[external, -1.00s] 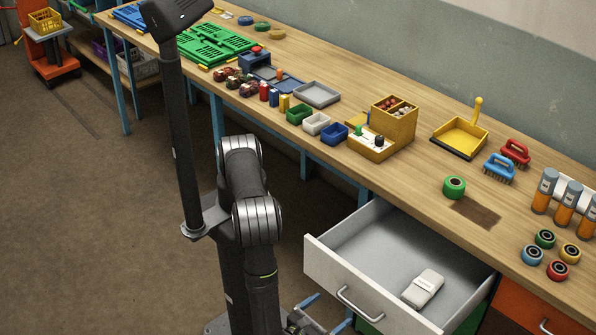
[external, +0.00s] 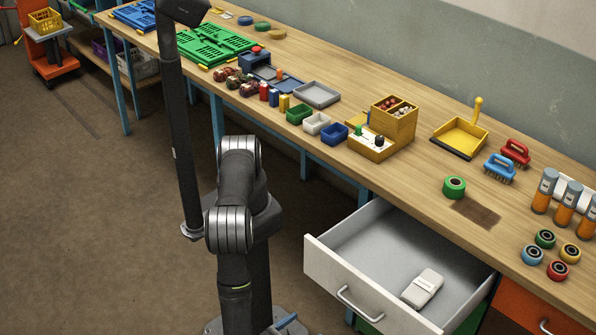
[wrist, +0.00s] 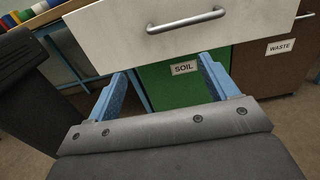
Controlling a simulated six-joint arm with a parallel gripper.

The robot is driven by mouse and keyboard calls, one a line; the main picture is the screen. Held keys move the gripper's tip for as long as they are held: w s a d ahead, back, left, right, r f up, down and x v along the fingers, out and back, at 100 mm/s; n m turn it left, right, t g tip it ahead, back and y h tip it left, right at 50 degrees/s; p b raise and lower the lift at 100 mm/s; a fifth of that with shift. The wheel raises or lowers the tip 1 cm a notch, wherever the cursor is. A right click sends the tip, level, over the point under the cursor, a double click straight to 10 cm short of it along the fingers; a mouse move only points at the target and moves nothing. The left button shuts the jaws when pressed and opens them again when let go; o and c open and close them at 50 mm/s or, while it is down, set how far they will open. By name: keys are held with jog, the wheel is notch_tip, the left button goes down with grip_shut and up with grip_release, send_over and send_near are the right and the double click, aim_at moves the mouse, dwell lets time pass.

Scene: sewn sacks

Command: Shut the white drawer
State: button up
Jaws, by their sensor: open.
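The white drawer (external: 330,268) stands pulled out under the bench at the lower right of the external view. Its inside shows, with a small white sacklike object (external: 423,288) lying in it. The drawer's white front also fills the top of the wrist view (wrist: 110,28), with its metal bar handle (wrist: 186,20). My gripper (wrist: 162,85) is open and empty, its two blue fingers spread and pointing toward the drawer front, below the handle in the picture. I cannot tell whether they touch it. In the external view only a bit of blue finger shows at the bottom edge, left of the drawer.
A green bin marked SOIL (wrist: 185,85) and a brown one marked WASTE (wrist: 265,70) stand beneath the drawer. An orange drawer front (external: 535,312) is to the right. The wooden bench top (external: 330,170) holds trays, brushes, tape rolls and bottles.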

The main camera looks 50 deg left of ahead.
jog(key=a, duration=0.4)
jog(key=w+a, duration=0.1)
jog(key=a, duration=0.3)
jog(key=w+a, duration=0.1)
jog(key=a, duration=0.3)
jog(key=shift+w+a+r, duration=0.1)
jog(key=shift+a+r, duration=0.1)
jog(key=shift+a, duration=0.1)
grip_shut()
send_near(319, 267)
jog(key=w, duration=0.7)
jog(key=w, duration=3)
jog(key=shift+r, duration=0.1)
jog(key=shift+w, duration=0.8)
jog(key=shift+r, duration=0.1)
